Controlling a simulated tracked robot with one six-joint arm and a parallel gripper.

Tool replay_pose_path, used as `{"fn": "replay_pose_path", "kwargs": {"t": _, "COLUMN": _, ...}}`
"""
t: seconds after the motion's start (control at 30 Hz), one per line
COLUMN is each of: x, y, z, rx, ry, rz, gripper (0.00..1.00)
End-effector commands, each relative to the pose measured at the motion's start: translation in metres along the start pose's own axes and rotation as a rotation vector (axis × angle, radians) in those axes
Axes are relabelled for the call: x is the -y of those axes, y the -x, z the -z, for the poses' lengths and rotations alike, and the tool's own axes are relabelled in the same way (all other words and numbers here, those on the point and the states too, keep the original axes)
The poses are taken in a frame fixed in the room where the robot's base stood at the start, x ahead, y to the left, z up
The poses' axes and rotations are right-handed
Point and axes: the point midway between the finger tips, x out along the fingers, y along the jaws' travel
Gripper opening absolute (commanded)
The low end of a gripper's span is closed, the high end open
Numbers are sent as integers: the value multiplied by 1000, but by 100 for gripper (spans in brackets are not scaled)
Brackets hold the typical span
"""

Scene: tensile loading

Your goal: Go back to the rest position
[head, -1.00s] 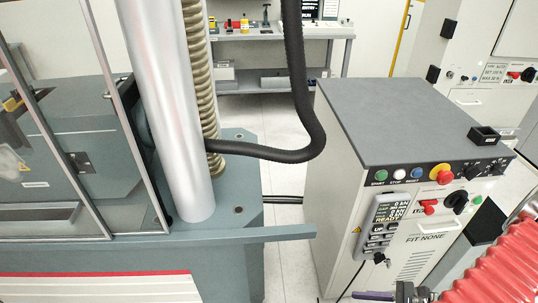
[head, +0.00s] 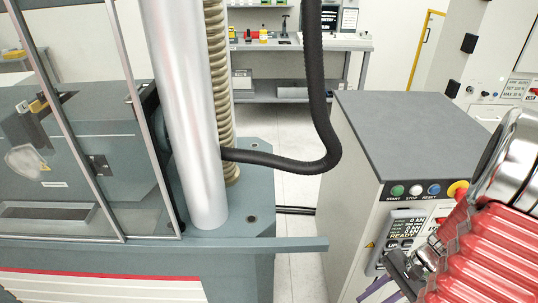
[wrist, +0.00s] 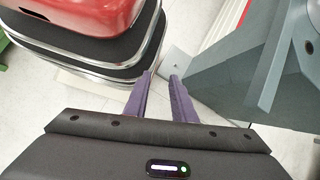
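My gripper (head: 377,290) shows at the bottom right of the head view, below my red ribbed arm sleeve, in front of the control cabinet (head: 420,125). In the wrist view my gripper (wrist: 161,77) has its two purple fingers apart, with pale floor between them and nothing held. The grey-green base of the testing machine (wrist: 235,85) lies to the right of the fingers in that view. The tips look clear of it.
The testing machine (head: 100,262) with its clear guard and steel column (head: 190,110) fills the left. A black hose (head: 318,90) hangs between it and the cabinet. Pale floor (head: 297,190) shows in the gap. A workbench (head: 290,95) stands at the back.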

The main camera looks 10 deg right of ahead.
Motion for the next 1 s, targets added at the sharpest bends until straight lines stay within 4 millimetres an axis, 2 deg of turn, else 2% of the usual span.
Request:
{"fn": "replay_pose_path", "kwargs": {"t": 0.67, "x": 43, "y": 52, "z": -63, "rx": -320, "ry": 513, "rz": -232, "gripper": 23}}
{"fn": "replay_pose_path", "kwargs": {"t": 1.0, "x": 66, "y": 73, "z": -103, "rx": -472, "ry": 753, "rz": -299, "gripper": 23}}
